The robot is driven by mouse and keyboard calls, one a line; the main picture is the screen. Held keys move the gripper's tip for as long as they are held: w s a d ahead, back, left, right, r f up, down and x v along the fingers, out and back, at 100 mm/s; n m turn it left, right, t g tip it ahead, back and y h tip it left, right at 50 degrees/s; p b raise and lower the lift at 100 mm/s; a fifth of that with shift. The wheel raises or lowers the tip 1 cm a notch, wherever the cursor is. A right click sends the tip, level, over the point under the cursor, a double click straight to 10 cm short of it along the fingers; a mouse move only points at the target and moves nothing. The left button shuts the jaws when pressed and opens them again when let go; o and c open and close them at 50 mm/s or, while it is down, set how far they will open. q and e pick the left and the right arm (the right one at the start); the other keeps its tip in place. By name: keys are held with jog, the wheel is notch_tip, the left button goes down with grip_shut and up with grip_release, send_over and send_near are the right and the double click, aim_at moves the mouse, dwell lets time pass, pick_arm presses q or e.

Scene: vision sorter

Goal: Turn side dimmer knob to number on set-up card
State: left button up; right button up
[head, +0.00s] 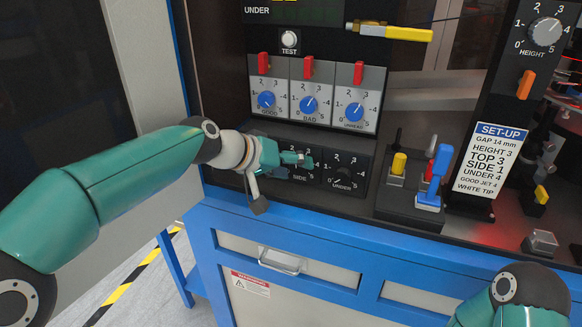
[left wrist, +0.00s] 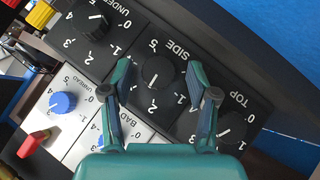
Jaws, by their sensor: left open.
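The black side knob (left wrist: 157,72) sits on its dark dial plate, between the spread fingers of my left gripper (left wrist: 158,78) in the left wrist view. The fingers stand on either side of it with gaps showing. Its pale pointer line seems to face roughly the 2; some dial numbers are hidden by the fingers. In the head view my left gripper (head: 300,160) is at the side dial and mostly covers the knob. The set-up card (head: 487,160) reads SIDE 1. My right arm shows at lower right, its gripper out of frame.
The under knob (head: 345,176) is right of the side dial; the top knob (left wrist: 224,134) shows in the left wrist view. Blue knobs (head: 309,105) with red switches stand above. A joystick box (head: 408,205) is to the right, and a blue cabinet (head: 300,240) below.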

pick_arm(q)
jog(key=v, duration=0.7)
jog(key=shift+s+a, duration=0.1)
jog(key=shift+a, duration=0.05)
